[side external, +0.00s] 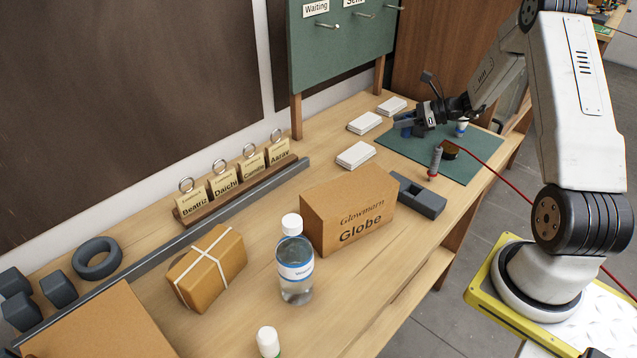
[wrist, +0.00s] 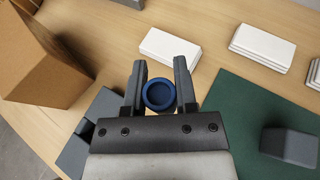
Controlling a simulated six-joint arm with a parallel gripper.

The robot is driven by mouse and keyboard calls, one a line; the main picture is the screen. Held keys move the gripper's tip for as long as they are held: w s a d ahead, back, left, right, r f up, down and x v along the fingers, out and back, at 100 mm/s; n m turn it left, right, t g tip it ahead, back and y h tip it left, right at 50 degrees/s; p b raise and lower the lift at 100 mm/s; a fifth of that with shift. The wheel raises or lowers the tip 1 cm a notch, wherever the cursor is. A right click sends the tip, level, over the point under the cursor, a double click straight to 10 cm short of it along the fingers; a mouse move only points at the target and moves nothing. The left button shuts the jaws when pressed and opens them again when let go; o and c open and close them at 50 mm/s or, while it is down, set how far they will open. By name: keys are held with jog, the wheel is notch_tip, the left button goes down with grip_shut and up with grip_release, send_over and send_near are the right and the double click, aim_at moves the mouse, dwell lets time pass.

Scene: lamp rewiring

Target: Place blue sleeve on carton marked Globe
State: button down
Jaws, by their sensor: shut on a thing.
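The blue sleeve (wrist: 147,106) is a short round ring, seen from above between the two fingers of my gripper (wrist: 160,70) in the wrist view. The fingers are shut on its sides. In the side view my gripper (side external: 416,121) is over the left part of the green mat, and a bit of the blue sleeve (side external: 403,122) shows at its fingertips. The carton marked Globe (side external: 348,214) is a brown box on the bench, nearer the camera than my gripper and apart from it. Part of it also shows at upper left in the wrist view (wrist: 45,65).
White boxes (side external: 356,155) lie beside the green mat (side external: 462,167). A grey holder (side external: 418,196) sits by the carton, with a red-tipped tool (side external: 435,160) near it. A clear bottle (side external: 295,270) and a tied parcel (side external: 212,268) stand left of the carton. A red cable crosses the mat.

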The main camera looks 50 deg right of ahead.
jog(key=s+a+r+n+g+y, duration=0.2)
jog(key=a+r, duration=0.1)
jog(key=a, duration=0.7)
jog(key=s+a+r+n+g+y, duration=0.1)
jog(key=a+r+n+g+y, duration=0.2)
jog(key=a, duration=0.6)
jog(key=s+a+r+n+g, duration=0.15)
jog(key=a+r, duration=0.25)
jog(key=a, duration=0.6)
send_over(344, 190)
jog(key=shift+n, duration=0.25)
jog(key=shift+f, duration=2.1)
jog(key=shift+f, duration=0.1)
jog(key=shift+f, duration=1.7)
jog(key=shift+f, duration=0.1)
jog(key=shift+c, duration=2)
grip_release()
